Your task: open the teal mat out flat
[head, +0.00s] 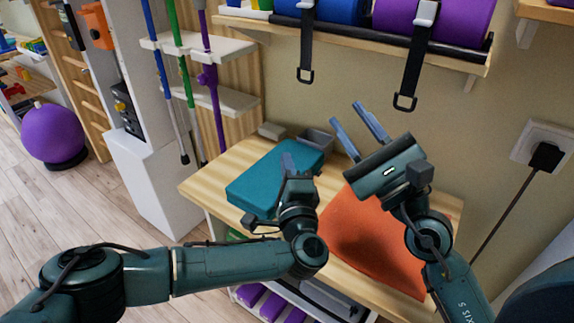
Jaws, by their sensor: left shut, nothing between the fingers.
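The teal mat (258,187) lies folded into a thick block on the left part of the wooden table (208,187). My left gripper (288,163) is over the mat's right half, shut, with its fingers pointing away from me; I cannot tell whether it touches the mat. The gripper hides part of the mat's near right side. My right gripper (352,122) is open and empty, raised above the back right of the table, its two fingers well apart.
An orange cloth or mat (352,235) lies on the table's right part under my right arm. A small grey tray (316,139) stands at the back edge by the wall. A shelf (455,62) with rolls and hanging straps is above. A purple ball (52,134) sits on the floor far left.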

